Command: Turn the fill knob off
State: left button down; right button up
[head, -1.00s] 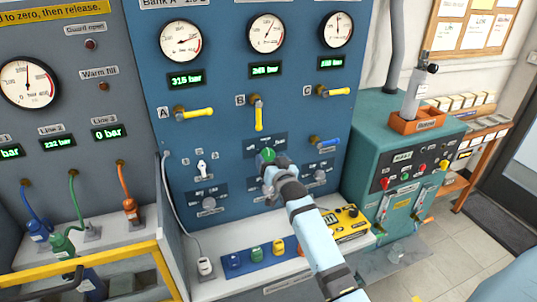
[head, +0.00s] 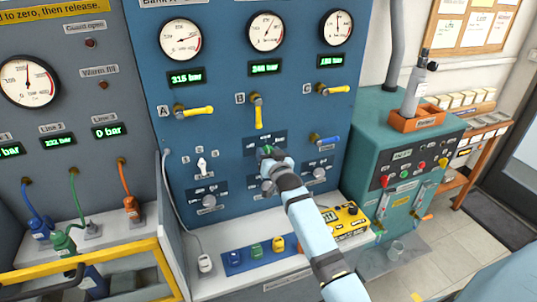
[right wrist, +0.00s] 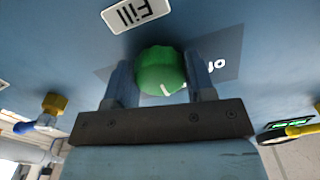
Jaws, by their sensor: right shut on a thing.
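The fill knob is a round green knob (right wrist: 158,68) with a white mark on its rim, on the blue panel. In the right wrist view it sits between the two fingers of my right gripper (right wrist: 160,74), which is shut on it. A white "Fill" label (right wrist: 137,11) is on the panel beside it. In the head view only a bit of the green knob (head: 266,150) shows, as my right gripper (head: 270,156) and wrist hide most of it. The knob's full set of position marks is hidden. My left gripper is not in view.
Yellow valve handles A (head: 196,111), B (head: 258,115) and C (head: 336,90) are above. A blue-handled valve (head: 326,140) is close to the right. Below is a shelf with coloured blocks and a yellow box (head: 347,222). A teal cabinet (head: 410,128) stands at right.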

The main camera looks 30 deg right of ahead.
jog(key=shift+n+p, duration=0.3)
jog(key=shift+n, duration=0.9)
jog(key=n, duration=0.2)
jog(key=shift+n, duration=0.3)
jog(key=n, duration=0.3)
jog(key=shift+n, duration=1.8)
jog(key=o, duration=0.9)
jog(key=shift+o, duration=0.2)
